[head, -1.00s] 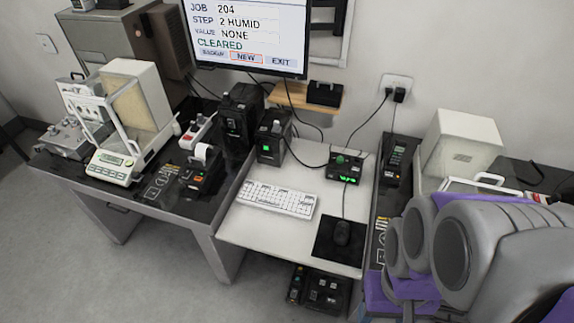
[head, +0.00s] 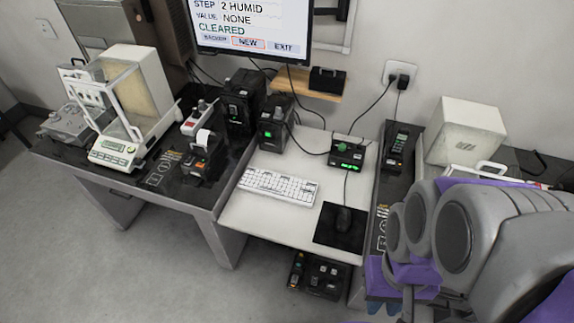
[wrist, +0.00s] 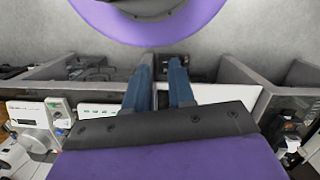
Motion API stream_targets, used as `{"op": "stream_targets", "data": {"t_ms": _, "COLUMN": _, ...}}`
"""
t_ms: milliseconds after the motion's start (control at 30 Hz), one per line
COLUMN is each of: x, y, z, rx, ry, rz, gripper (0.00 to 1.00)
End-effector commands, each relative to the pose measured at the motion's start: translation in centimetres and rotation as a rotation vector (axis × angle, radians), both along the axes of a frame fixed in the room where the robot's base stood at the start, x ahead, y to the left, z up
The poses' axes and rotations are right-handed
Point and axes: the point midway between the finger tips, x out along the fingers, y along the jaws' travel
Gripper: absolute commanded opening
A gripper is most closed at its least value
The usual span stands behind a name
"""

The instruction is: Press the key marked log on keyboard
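The white keyboard (head: 278,187) lies on the white middle table (head: 250,226), left of a black mouse. Its key labels are too small to read, so I cannot pick out the key marked log. My gripper (head: 384,307) shows only partly at the bottom of the head view, below my arm, well to the right of and apart from the keyboard. In the wrist view my gripper (wrist: 161,62) has two blue fingers with a gap between them and nothing held. I cannot make out the keyboard in the wrist view.
The monitor (head: 252,22) reads "STEP 2 HUMID", "VALUE NONE", "CLEARED", with NEW outlined. The mouse (head: 344,218) sits on a black pad right of the keyboard. Black boxes (head: 275,124) stand behind it. A balance (head: 114,154) is at left.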

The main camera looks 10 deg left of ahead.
Motion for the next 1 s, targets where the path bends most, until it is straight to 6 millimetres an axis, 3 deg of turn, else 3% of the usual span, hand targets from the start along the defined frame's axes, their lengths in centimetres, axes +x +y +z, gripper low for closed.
{"op": "stream_targets", "data": {"t_ms": 233, "x": 0.00, "y": 0.00, "z": 0.00, "rx": 0.000, "ry": 0.000, "rz": 0.000, "gripper": 0.00}}
{"op": "stream_targets", "data": {"t_ms": 1000, "x": 0.00, "y": 0.00, "z": 0.00, "rx": 0.000, "ry": 0.000, "rz": 0.000, "gripper": 0.00}}
